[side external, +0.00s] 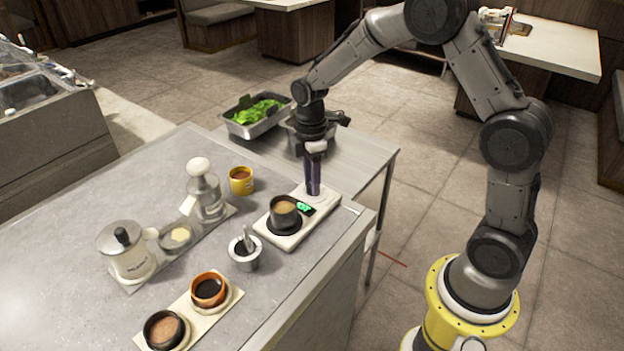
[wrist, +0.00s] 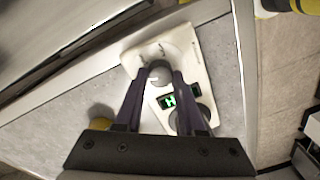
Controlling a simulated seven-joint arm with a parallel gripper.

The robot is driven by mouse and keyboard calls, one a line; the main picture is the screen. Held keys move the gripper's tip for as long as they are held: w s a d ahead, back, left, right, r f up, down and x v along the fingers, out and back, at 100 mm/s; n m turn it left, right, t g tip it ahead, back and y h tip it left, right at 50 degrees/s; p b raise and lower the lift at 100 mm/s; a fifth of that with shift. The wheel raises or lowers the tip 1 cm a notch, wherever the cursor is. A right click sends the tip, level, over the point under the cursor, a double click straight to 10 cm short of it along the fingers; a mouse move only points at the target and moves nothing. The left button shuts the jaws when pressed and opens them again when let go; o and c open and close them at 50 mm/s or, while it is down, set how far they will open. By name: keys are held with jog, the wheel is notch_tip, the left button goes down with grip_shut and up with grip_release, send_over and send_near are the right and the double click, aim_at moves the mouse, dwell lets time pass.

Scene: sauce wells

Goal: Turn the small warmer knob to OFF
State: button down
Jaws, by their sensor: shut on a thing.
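The small warmer (side external: 325,208) is a white slab on the counter, with a dark cup (side external: 284,216) of tan sauce on it. Its green display (side external: 305,208) is lit; it also shows in the wrist view (wrist: 167,102). The round grey knob (wrist: 159,70) sits at the warmer's far end, with small dark marks beside it on the white top. My gripper (wrist: 159,78) points down over that end, its two purple fingers shut on the knob from both sides. In the side view the fingers mostly hide the knob. I cannot read its setting.
A yellow cup (side external: 241,180) stands left of the warmer, and a grey pot with utensils (side external: 245,252) stands in front. Two sauce bowls sit on a board (side external: 228,300) nearer the camera. A tray of greens (side external: 257,116) lies behind, on a metal side table.

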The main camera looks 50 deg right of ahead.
aim_at(310, 183)
jog(key=shift+r+n, duration=0.15)
jog(key=shift+n, duration=1.85)
jog(key=c, duration=0.5)
grip_release()
notch_tip(310, 183, up, 14)
jog(key=shift+w, duration=0.3)
